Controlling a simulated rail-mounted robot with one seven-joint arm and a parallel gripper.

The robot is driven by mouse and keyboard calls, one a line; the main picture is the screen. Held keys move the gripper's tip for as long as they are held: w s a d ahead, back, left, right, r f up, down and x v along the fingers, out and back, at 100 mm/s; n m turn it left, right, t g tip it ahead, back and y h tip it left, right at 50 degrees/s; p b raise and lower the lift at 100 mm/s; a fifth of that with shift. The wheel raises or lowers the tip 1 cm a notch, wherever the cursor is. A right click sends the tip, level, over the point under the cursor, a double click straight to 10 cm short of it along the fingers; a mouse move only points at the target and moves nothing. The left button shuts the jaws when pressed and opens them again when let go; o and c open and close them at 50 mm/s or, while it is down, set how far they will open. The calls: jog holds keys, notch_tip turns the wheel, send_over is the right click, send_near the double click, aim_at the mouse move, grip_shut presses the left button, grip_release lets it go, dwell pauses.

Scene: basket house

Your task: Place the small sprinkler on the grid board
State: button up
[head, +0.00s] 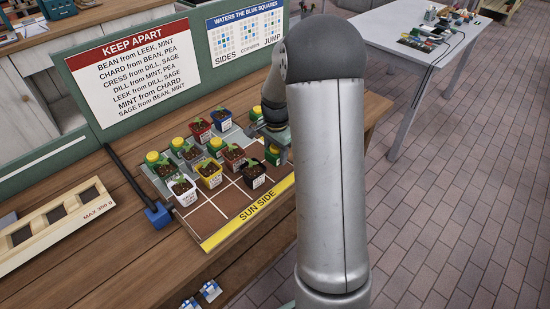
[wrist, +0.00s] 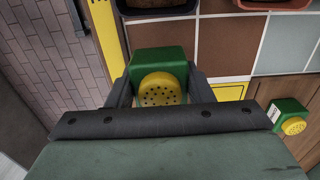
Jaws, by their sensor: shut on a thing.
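My gripper (wrist: 158,76) is shut on a sprinkler, a green block with a round yellow perforated cap (wrist: 160,89). In the head view the held sprinkler (head: 273,157) is at the right end of the grid board (head: 200,222), near the yellow SUN SIDE strip. I cannot tell whether it touches the board. A second green sprinkler (wrist: 291,118) with a yellow cap and a white label stands off to the right in the wrist view, on the wood. Several sprinklers, such as one at the board's left (head: 153,159), stand among potted seedlings on the board.
A black pot (head: 255,174) stands near the held sprinkler, and a yellow pot (head: 210,174) farther left. The front row has bare cells. Behind are the KEEP APART sign (head: 130,65) and the blue-squares sign (head: 247,38). A wooden rack (head: 50,228) lies at left.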

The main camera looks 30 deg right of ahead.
aim_at(275, 160)
jog(key=shift+w+f, duration=0.25)
jog(key=shift+f, duration=1.55)
jog(key=shift+f, duration=0.1)
jog(key=shift+f, duration=0.15)
jog(key=o, duration=0.8)
jog(key=shift+r, duration=0.2)
